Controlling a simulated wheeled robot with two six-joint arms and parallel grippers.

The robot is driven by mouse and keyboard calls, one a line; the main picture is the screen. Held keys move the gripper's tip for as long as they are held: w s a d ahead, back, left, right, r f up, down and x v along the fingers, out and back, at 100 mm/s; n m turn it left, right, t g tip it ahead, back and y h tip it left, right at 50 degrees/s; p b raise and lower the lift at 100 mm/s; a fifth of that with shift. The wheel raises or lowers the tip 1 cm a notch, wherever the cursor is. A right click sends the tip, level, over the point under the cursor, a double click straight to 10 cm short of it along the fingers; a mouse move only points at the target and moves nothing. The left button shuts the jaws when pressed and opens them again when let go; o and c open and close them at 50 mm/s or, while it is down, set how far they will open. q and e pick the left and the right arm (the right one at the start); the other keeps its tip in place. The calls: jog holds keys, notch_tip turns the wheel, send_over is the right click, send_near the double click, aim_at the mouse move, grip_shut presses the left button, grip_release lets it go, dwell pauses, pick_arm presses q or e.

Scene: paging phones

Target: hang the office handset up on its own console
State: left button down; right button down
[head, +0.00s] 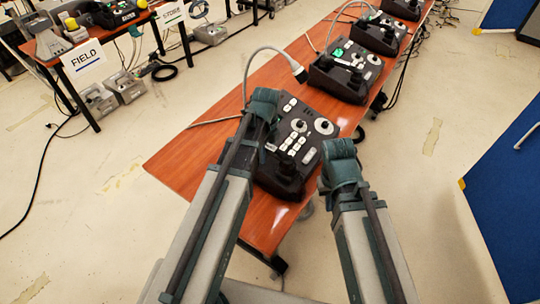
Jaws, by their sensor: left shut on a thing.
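The nearest dark console (300,125) stands on the wooden table, with white keys, round pale discs and a raised black part at its near end. My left gripper (264,100) is at the console's left side, over its upper left part. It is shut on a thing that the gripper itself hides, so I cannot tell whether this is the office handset. My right gripper (340,150) is beside the console's right side, near the table edge; its fingers do not show clearly. No handset or office label can be made out.
More consoles, such as the second one (345,75), stand farther along the table (185,160). Tables with FIELD (84,58) and STORE (172,15) signs are upper left. Blue panel (505,200) at right.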

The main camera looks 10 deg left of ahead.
pick_arm(q)
jog(key=shift+a, duration=0.15)
jog(key=shift+f, duration=0.2)
jog(key=shift+c, duration=2.1)
grip_release()
jog(key=shift+r, duration=0.1)
jog(key=shift+r, duration=0.15)
notch_tip(320, 180, up, 12)
jog(key=p, duration=1.2)
jog(key=s+d+n+y, duration=0.1)
jog(key=s+d+n, duration=0.9)
jog(key=s+n, duration=0.4)
jog(key=shift+s+d+n, duration=0.25)
jog(key=shift+d+n, duration=0.05)
jog(key=shift+n, duration=1.8)
